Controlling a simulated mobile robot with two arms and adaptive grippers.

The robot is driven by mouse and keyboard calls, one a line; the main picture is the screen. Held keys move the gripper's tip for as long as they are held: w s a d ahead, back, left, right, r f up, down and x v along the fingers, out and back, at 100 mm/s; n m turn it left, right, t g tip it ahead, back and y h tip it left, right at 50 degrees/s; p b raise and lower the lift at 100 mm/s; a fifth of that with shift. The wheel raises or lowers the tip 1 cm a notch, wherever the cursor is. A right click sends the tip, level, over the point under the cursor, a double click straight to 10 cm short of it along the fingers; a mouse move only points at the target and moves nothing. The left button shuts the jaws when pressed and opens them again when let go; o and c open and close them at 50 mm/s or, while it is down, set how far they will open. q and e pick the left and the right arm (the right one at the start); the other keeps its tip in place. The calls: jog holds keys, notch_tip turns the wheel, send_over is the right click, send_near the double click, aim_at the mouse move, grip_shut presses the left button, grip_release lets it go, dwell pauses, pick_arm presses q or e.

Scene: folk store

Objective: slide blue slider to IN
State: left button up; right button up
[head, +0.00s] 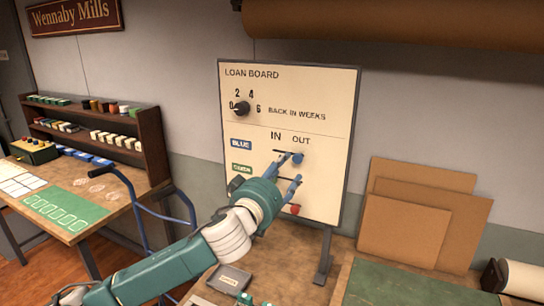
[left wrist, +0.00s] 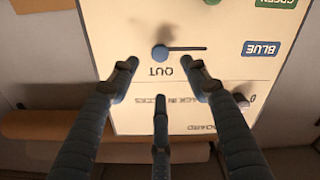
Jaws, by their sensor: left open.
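The white loan board (head: 330,90) stands upright on the table. Its blue slider knob (head: 297,158) is at the right end of its slot, under OUT; IN is above the slot's left part. The upside-down left wrist view shows the blue knob (left wrist: 160,53) with the bare slot running right toward the BLUE label (left wrist: 262,48). My left gripper (head: 285,170) is open in front of the board. In the left wrist view its fingertips (left wrist: 159,72) are spread on either side of the OUT lettering, near the knob. Contact with the knob cannot be told.
A dial (head: 242,108) is higher on the board, and a red knob (head: 294,210) is below the blue one. My arm hides part of the GREEN row. Brown boards (head: 400,230) lean at right. A small grey tray (head: 230,278) lies below. A shelf (head: 150,140) stands left.

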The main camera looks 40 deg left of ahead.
aim_at(296, 160)
pick_arm(q)
jog(key=p+x, duration=0.1)
jog(key=x, duration=0.6)
jog(key=shift+w+a+f, duration=0.2)
jog(key=shift+w+f, duration=0.05)
jog(key=shift+w, duration=0.35)
jog(key=shift+w+a+f, duration=0.1)
jog(key=shift+w+f, duration=0.05)
jog(key=shift+w, duration=0.35)
jog(key=shift+r, duration=0.1)
jog(key=shift+s, duration=0.1)
jog(key=c, duration=0.7)
jog(key=shift+c, duration=0.7)
pick_arm(e)
jog(key=shift+w+d+r, duration=0.1)
jog(key=shift+w+r, duration=0.3)
jog(key=shift+w, duration=0.3)
jog(key=shift+w+d+r, duration=0.1)
jog(key=shift+w+r, duration=0.3)
jog(key=shift+w, duration=0.25)
